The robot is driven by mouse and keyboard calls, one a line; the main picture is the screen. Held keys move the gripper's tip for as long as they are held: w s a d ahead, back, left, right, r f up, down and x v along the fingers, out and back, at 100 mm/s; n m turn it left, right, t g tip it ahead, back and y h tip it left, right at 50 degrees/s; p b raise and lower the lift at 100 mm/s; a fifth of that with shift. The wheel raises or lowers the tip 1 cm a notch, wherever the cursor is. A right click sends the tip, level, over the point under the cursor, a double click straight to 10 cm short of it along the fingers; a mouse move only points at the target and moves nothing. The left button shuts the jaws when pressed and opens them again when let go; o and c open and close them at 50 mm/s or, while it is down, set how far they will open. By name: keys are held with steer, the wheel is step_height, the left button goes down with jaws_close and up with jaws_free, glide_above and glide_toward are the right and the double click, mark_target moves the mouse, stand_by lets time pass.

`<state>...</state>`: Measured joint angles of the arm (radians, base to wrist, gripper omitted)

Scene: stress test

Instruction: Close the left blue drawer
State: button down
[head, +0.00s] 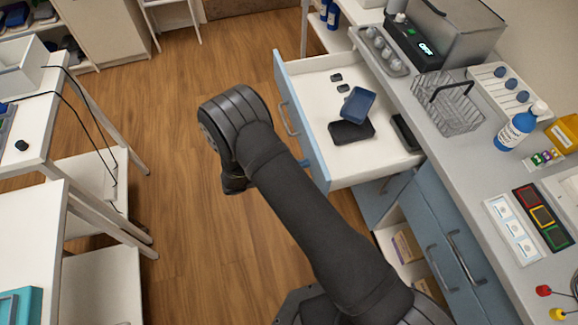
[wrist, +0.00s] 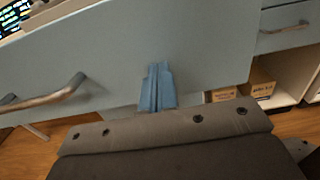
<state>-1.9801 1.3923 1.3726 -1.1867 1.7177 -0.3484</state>
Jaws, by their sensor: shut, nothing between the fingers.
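The blue drawer (head: 306,130) stands pulled out from the counter in the head view, its white inside showing. Its blue front (wrist: 200,45) fills much of the wrist view, with a metal handle (wrist: 50,98) at the left. My gripper (wrist: 157,72) has its two blue fingers together and empty. The fingertips are in front of the lower part of the drawer front, right of the handle. I cannot tell whether they touch it. In the head view my arm hides most of the gripper.
The drawer holds a blue case (head: 357,104), a black case (head: 350,131) and small dark items. On the counter stand a wire basket (head: 452,108), a blue bottle (head: 515,128) and a machine (head: 455,38). Wooden floor is clear left of the drawer; white tables stand at far left.

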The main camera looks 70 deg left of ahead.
mark_target(389, 148)
steer(key=shift+w, duration=0.15)
steer(key=w, duration=3.1)
steer(key=shift+w, duration=0.8)
steer(key=shift+r, duration=0.15)
steer(key=s, duration=1.4)
steer(key=shift+s, duration=0.35)
steer(key=w, duration=1.3)
steer(key=shift+w, duration=0.2)
